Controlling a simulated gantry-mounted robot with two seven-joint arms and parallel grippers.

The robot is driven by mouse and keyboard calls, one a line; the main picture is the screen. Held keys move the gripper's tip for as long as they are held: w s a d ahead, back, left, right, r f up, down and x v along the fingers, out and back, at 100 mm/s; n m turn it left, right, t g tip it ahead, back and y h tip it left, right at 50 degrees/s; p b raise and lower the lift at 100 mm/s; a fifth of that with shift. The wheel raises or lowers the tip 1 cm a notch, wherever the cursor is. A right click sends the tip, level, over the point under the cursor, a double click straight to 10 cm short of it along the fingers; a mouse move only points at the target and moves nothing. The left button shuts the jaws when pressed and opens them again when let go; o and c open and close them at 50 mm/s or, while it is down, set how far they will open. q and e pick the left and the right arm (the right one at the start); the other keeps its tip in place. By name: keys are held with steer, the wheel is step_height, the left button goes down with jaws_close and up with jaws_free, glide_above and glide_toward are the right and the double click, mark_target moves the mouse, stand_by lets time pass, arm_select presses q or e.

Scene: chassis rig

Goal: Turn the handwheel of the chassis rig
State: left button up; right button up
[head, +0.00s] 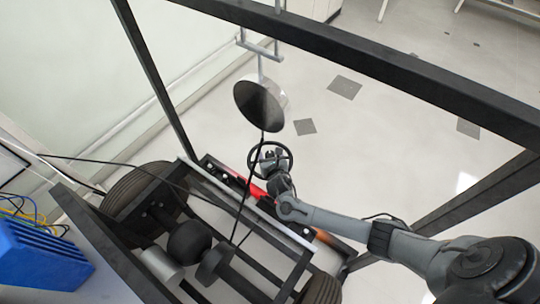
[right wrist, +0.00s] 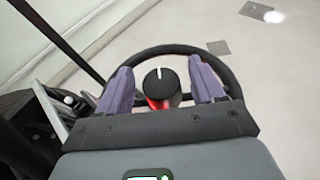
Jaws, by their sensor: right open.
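The handwheel (head: 284,152) is a dark ring above the front bar of the chassis rig. My right gripper (head: 268,157) is over it. In the right wrist view the wheel's rim (right wrist: 180,50) arcs behind my right gripper (right wrist: 160,90). Its two purple-grey fingers are spread, one on each side of the dark round hub (right wrist: 160,84), which has a white mark and a red glow. The fingers overlap the rim's inside in the picture; I cannot tell whether they touch it. Nothing is held between them. My left gripper is not in view.
The rig's black frame (head: 400,75) crosses the top and right. A tire (head: 140,192) and a blue box (head: 38,262) are at left. Black cables run across the chassis. The floor (head: 370,150) right of the wheel is clear.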

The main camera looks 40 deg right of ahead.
jaws_close()
steer(key=shift+d, duration=0.1)
stand_by(0.4)
